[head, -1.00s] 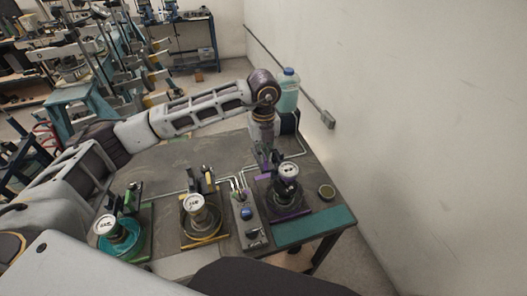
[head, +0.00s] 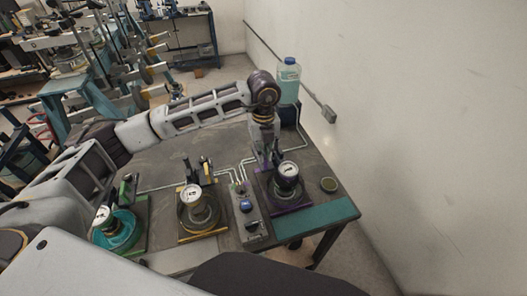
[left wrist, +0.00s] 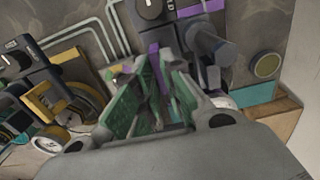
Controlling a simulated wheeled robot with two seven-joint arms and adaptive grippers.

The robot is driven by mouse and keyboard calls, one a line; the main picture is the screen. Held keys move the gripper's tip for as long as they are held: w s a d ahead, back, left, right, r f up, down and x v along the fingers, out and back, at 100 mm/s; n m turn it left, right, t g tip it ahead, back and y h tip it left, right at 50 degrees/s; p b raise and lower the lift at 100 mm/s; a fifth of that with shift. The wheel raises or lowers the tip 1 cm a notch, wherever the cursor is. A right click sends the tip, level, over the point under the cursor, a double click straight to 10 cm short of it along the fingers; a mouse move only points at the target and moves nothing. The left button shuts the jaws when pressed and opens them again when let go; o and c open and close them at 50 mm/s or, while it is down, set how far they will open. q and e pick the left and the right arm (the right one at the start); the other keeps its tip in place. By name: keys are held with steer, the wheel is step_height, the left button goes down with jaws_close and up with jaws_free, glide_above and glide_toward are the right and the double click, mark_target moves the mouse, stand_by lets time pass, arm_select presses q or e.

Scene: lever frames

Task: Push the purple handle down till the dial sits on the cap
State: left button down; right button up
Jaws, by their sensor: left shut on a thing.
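The right-hand lever frame has a purple-edged base (head: 290,208) at the right end of the table. Its white-faced dial (head: 288,169) sits on a dark round body, tilted toward me. The cap below is largely hidden, and I cannot tell whether dial and cap touch. My left gripper (head: 272,158) is behind the dial, at the back of this frame. In the left wrist view, a purple piece, apparently the handle (left wrist: 154,62), shows between the green-padded fingers of the left gripper (left wrist: 158,85), which are shut on it. My right gripper is not in view.
A yellow-based lever frame (head: 205,235) and a teal-based one stand to the left. A grey control box (head: 249,222) is between the yellow and purple frames. A small round dish (head: 329,185) lies at right. A bottle (head: 289,70) stands behind, near the wall.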

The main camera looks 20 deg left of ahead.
arm_select(q)
steer(key=shift+s+f, duration=0.15)
steer(key=shift+f, duration=0.15)
steer(key=c, duration=1.9)
jaws_free()
steer(key=o, duration=0.4)
steer(key=shift+w, duration=0.2)
steer(key=shift+r, duration=0.15)
steer(key=shift+r, duration=5.9)
